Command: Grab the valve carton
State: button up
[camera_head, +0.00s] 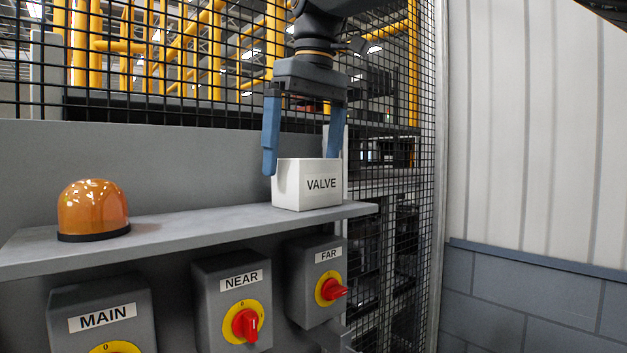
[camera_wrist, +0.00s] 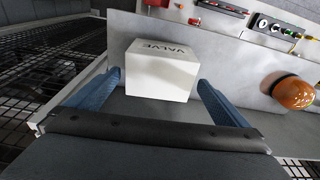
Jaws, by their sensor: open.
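The valve carton (camera_head: 308,186) is a white box labelled VALVE. It stands upright on the right end of the grey shelf (camera_head: 180,236). My gripper (camera_head: 302,165) points down from above with two blue fingers spread apart. In the head view the left finger hangs by the carton's left side, and the right finger is partly hidden behind the carton. In the wrist view the carton (camera_wrist: 160,72) shows between and beyond the two blue fingers, with a gap on each side. No grip on it shows.
An orange beacon (camera_head: 93,209) stands on the shelf to the left. Switch boxes labelled MAIN (camera_head: 100,300), NEAR (camera_head: 232,305) and FAR (camera_head: 318,285) sit below the shelf. A black mesh fence (camera_head: 400,150) rises behind. The shelf between beacon and carton is clear.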

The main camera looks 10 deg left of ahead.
aim_at(305, 181)
notch_tip(305, 181, down, 4)
jog(key=shift+s+d+r+p, duration=0.1)
jog(key=shift+p, duration=0.8)
jog(key=shift+f, duration=0.55)
jog(key=c, duration=1.3)
jog(key=shift+c, duration=0.3)
jog(key=shift+r, duration=0.15)
